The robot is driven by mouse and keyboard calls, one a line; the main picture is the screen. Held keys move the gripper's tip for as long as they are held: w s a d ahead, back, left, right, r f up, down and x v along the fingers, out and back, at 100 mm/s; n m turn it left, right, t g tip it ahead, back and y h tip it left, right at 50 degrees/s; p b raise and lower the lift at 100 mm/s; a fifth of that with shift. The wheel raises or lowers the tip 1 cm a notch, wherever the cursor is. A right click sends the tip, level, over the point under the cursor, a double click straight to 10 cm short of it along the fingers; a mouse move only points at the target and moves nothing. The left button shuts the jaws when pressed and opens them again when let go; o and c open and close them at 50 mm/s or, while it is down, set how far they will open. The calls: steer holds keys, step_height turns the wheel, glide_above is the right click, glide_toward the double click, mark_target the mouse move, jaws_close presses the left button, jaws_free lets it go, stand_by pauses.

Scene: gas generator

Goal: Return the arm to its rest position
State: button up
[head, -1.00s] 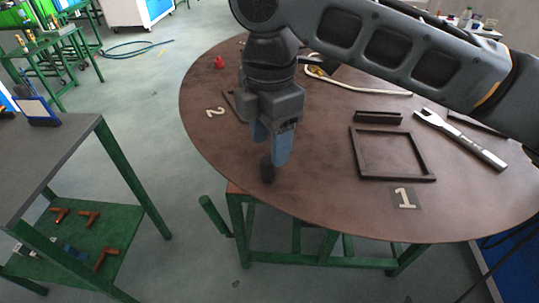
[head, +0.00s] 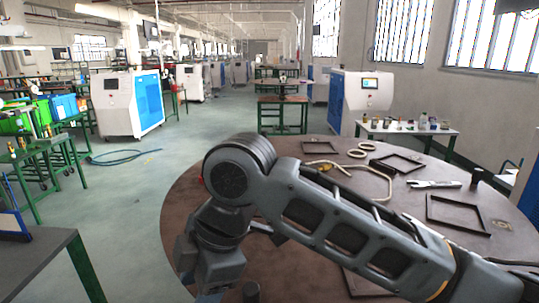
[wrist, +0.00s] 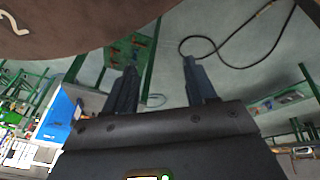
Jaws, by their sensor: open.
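My arm (head: 345,225) stretches across the round brown table (head: 180,228) from the lower right, with its elbow-like joint high over the left part. My gripper (wrist: 160,66) shows in the wrist view with its two dark fingers wide apart and nothing between them. In the head view the gripper hangs at the bottom edge over the table's near left side, and its fingertips are cut off or hidden.
Dark square frames (head: 458,214), a wrench-like tool (head: 433,184) and a pale rope (head: 350,170) lie on the table. A grey side table (head: 45,262) stands left. A white shelf table (head: 405,133) with bottles is behind.

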steer(key=s+a+m+t+y, duration=0.3)
steer(key=s+a+m+y, duration=0.2)
steer(key=a+m+y, duration=0.35)
steer(key=s+d+f+m+t+h, duration=0.3)
steer(key=s+d+f+m+t, duration=0.15)
steer(key=d, duration=0.35)
steer(key=s+d+f+m+t+h, duration=0.2)
steer(key=s+d+f+m+t, duration=0.1)
steer(key=d+m, duration=0.4)
steer(key=s+d+f+m+t+h, duration=0.3)
steer(key=s+d+f+m+t, duration=0.1)
steer(key=d, duration=0.5)
steer(key=s+d+r+h, duration=0.2)
steer(key=s+d, duration=0.6)
steer(key=s+d+r+h, duration=0.2)
steer(key=s+d, duration=0.6)
steer(key=s, duration=0.1)
steer(key=shift+s+d+h, duration=0.2)
steer(key=shift+d+h, duration=0.15)
steer(key=shift+f+t, duration=0.1)
steer(key=shift+t, duration=0.15)
